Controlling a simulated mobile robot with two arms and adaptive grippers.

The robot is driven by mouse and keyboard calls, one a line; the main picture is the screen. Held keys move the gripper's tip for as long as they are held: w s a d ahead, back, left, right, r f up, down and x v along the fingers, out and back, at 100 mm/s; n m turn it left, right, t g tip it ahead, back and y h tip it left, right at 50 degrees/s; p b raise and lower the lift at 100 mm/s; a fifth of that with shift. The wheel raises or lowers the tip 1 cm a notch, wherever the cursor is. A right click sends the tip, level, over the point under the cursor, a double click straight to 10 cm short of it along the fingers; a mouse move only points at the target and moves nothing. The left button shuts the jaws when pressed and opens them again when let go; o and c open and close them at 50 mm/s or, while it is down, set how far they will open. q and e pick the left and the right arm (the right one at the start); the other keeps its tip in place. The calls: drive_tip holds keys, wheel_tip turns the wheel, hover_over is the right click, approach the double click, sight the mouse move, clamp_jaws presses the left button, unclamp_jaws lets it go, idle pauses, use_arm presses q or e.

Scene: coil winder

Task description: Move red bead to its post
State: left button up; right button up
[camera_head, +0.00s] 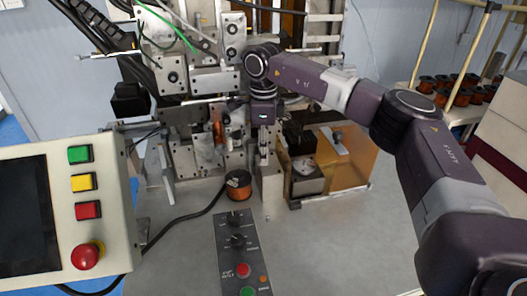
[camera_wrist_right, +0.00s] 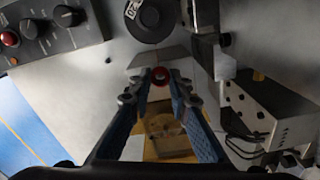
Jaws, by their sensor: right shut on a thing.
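The red bead (camera_wrist_right: 160,76) shows in the right wrist view, held between the tips of my right gripper (camera_wrist_right: 160,82). The fingers are shut on it. In the head view my right gripper (camera_head: 264,153) points down at the front of the winding machine (camera_head: 205,80), beside its metal blocks. The bead is too small or hidden to make out there. I cannot pick out the bead's post in either view. My left gripper is not in view.
A copper wire spool (camera_head: 238,185) stands on the table left of my right gripper. A knob-and-button panel (camera_head: 240,250) lies in front. A control box with a red stop button (camera_head: 87,256) is at the left. An amber panel (camera_head: 345,160) stands to the right. The front right table is clear.

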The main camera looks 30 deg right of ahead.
drive_tip(key=shift+f+b, duration=0.3)
drive_tip(key=shift+f, duration=0.4)
drive_tip(key=o, duration=0.8)
drive_tip(key=shift+c, duration=0.2)
wheel_tip(320, 180, up, 12)
